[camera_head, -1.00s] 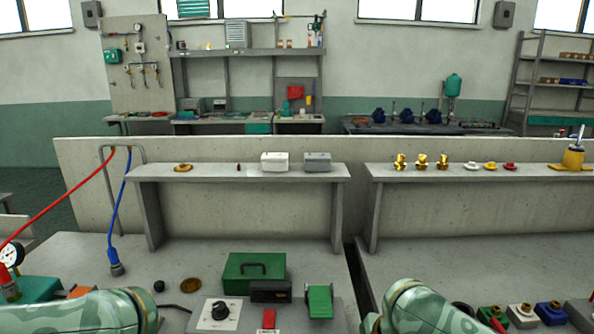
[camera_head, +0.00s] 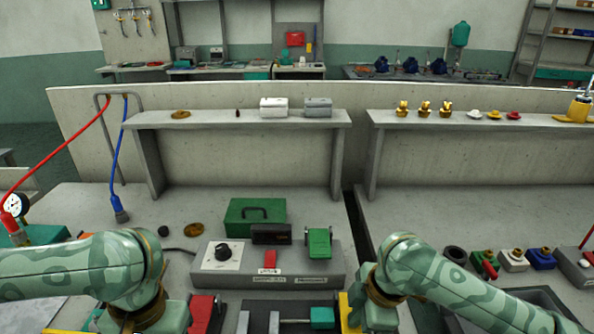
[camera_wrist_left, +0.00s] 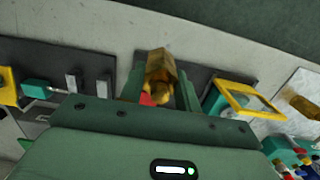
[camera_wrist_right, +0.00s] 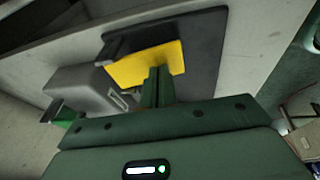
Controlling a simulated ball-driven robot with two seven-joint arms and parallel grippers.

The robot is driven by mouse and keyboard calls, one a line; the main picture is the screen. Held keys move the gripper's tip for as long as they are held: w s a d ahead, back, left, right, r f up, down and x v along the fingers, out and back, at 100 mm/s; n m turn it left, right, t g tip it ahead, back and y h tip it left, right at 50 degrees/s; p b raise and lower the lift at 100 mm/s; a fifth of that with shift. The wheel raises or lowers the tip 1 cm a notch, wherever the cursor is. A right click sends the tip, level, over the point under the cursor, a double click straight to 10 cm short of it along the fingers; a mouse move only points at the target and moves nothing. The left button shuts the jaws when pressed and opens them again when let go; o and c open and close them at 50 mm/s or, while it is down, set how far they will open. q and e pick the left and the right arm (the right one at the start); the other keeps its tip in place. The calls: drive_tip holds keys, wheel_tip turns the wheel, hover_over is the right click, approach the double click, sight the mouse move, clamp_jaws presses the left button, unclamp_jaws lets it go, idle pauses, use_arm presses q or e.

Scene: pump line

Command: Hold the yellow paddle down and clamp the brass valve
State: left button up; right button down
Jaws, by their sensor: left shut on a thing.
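The brass valve (camera_wrist_left: 160,72) shows in the left wrist view between the fingers of my left gripper (camera_wrist_left: 161,92), which is shut on it. A red part (camera_wrist_left: 147,99) shows beside the valve. The yellow paddle (camera_wrist_right: 148,66) lies on a dark plate in the right wrist view. My right gripper (camera_wrist_right: 158,84) has its fingers together at the paddle's near edge; contact is hard to judge. In the head view the paddle's yellow edge (camera_head: 343,312) shows beside my right wrist.
A grey control box (camera_head: 222,256) with a dial and a green flap stands behind the arms, before a green toolbox (camera_head: 254,217). Coloured fittings (camera_head: 513,260) stand at right. A raised shelf (camera_head: 235,119) crosses the back.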

idle(0.7)
use_arm(q)
drive_tip(key=w+d+r+m+t, duration=0.1)
drive_tip(key=w+d+r+m, duration=0.1)
drive_tip(key=w+d+m, duration=0.45)
drive_tip(key=w+d+r+m, duration=0.2)
drive_tip(key=w+d+m, duration=0.1)
drive_tip(key=d+m, duration=0.5)
wheel_tip(320, 180, down, 6)
drive_tip(key=w+a+m, duration=0.1)
drive_tip(key=m, duration=0.8)
drive_tip(key=shift+a+f+m, duration=0.1)
drive_tip(key=shift+f+m, duration=0.05)
drive_tip(key=shift+m, duration=0.1)
idle(1.1)
drive_tip(key=shift+f, duration=0.7)
drive_tip(key=shift+f, duration=1.05)
idle(0.7)
